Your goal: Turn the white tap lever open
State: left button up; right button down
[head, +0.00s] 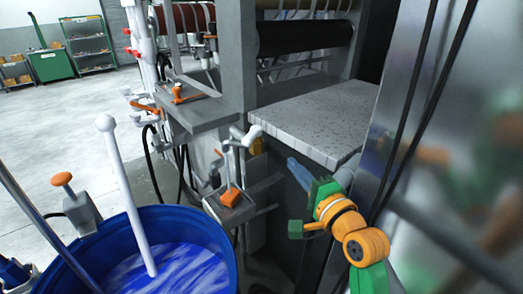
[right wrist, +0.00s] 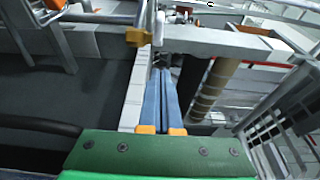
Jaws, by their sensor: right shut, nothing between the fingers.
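The white tap lever (head: 252,134) sits at the top of a small grey tap beside the grey machine post, left of the speckled slab. My right gripper (head: 291,162) has blue fingers and is shut and empty. In the head view it points up and left toward the tap, with a visible gap to the lever. In the right wrist view the shut fingers (right wrist: 160,73) point forward, just below a yellow part (right wrist: 138,38) and a pale upright piece; I cannot tell if that piece is the lever. My left gripper is not in view.
The speckled slab (head: 315,118) lies right beside my right gripper. A blue tub (head: 205,222) of blue-white liquid, holding a white rod (head: 128,196), stands at front left. A small box with an orange part (head: 230,196) sits below the tap. Open floor lies at far left.

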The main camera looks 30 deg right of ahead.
aim_at(249, 144)
jog(key=w+p, duration=0.2)
jog(key=w, duration=1)
jog(key=shift+w, duration=0.15)
jog(key=shift+w+a+f, duration=0.1)
jog(key=shift+w+a, duration=0.15)
jog(key=a+p, duration=0.1)
jog(key=p, duration=0.1)
jog(key=w+a+p, duration=0.1)
jog(key=p, duration=0.1)
jog(key=shift+w+r, duration=0.2)
jog(key=shift+r, duration=0.1)
jog(key=shift+w+a+f, duration=0.15)
jog(key=shift+a, duration=0.05)
jog(key=shift+f, duration=0.15)
